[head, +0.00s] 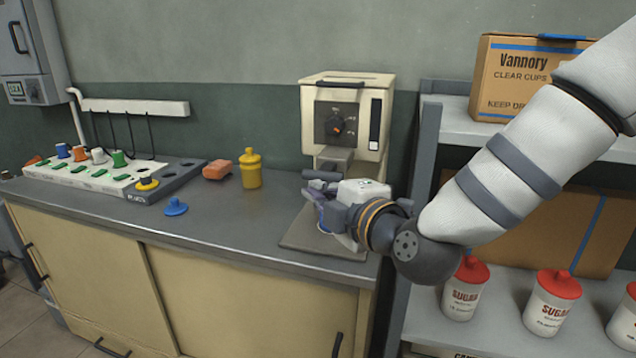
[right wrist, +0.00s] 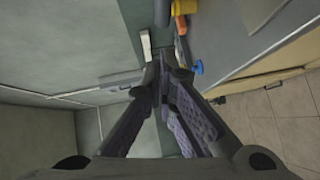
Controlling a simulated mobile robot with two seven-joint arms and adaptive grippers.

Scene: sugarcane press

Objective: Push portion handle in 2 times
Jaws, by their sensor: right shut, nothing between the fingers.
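A cream sugarcane press (head: 347,110) stands at the back right of the grey counter. It has a dark square panel with a round dial (head: 335,126) and a grey spout part (head: 334,158) below. My right gripper (head: 312,186) is in front of the lower part of the press, with its fingers pointing left, shut and empty. The wrist and fingers hide part of the press's lower front and its base plate. The closed fingers also show in the right wrist view (right wrist: 160,75). I cannot make out the portion handle for certain. My left gripper is not in view.
A yellow bottle (head: 250,170), an orange block (head: 218,169) and a blue knob-like piece (head: 175,206) are on the counter. A rack with coloured pegs (head: 100,172) lies at the left. Shelves at the right hold a box (head: 520,80) and sugar jars (head: 552,300).

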